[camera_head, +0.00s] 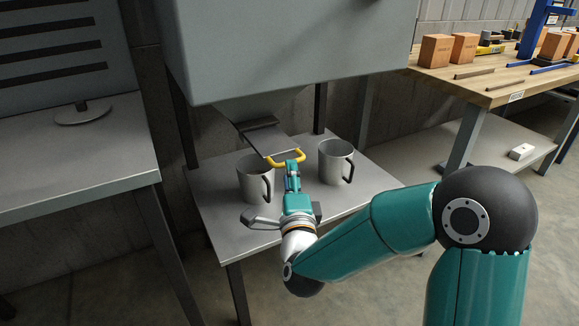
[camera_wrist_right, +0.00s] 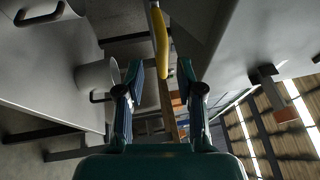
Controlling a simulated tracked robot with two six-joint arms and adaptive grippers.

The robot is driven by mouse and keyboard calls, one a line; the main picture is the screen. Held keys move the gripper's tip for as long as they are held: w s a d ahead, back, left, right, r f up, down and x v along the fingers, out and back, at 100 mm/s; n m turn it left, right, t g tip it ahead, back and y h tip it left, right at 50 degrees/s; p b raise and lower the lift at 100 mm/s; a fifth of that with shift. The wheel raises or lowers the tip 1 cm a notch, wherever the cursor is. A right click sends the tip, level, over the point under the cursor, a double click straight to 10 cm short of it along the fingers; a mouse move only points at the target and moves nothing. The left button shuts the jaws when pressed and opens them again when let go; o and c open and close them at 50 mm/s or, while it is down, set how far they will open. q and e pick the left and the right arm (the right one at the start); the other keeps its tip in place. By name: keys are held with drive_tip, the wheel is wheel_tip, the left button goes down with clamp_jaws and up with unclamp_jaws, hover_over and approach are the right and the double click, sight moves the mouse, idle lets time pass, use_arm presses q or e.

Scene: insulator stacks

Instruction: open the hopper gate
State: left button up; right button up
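The grey hopper (camera_head: 290,50) stands above a small metal table, with a sloped chute (camera_head: 228,112) below it. My right gripper (camera_head: 291,168) is at the handle. In the right wrist view, the fingers of my right gripper (camera_wrist_right: 160,76) are apart, and the yellow handle (camera_wrist_right: 161,42) shows between them with gaps on both sides. Whether a finger touches it I cannot tell. My left gripper is in neither view.
Two grey mugs stand on the table (camera_head: 217,213), one left of my gripper (camera_head: 252,182) and one right (camera_head: 334,163). A workbench (camera_head: 500,85) with boxes and tools is at the right. Another grey bench (camera_head: 70,160) is at the left.

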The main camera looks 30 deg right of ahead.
drive_tip(key=shift+v, duration=1.6)
drive_tip(key=s+a+f+n+g+y, duration=0.1)
drive_tip(key=a+f+n+g+y, duration=0.15)
drive_tip(key=f, duration=0.85)
drive_tip(key=s+a+f+n+g+y, duration=0.1)
drive_tip(key=a+f+n+g+y, duration=0.15)
drive_tip(key=f, duration=0.75)
drive_tip(key=s+a+f+n+g+y, duration=0.1)
drive_tip(key=a+f+n+g+y, duration=0.15)
drive_tip(key=f, duration=0.85)
drive_tip(key=s+a+f+n+g+y, duration=0.3)
drive_tip(key=s+a+f+n+g, duration=0.3)
drive_tip(key=s, duration=0.3)
drive_tip(key=s+a+f+n+g+y, duration=0.3)
drive_tip(key=s+a+f+n, duration=0.15)
drive_tip(key=s+n, duration=0.4)
wheel_tip(320, 180, up, 36)
drive_tip(key=p, duration=3.6)
drive_tip(key=shift+s, duration=0.3)
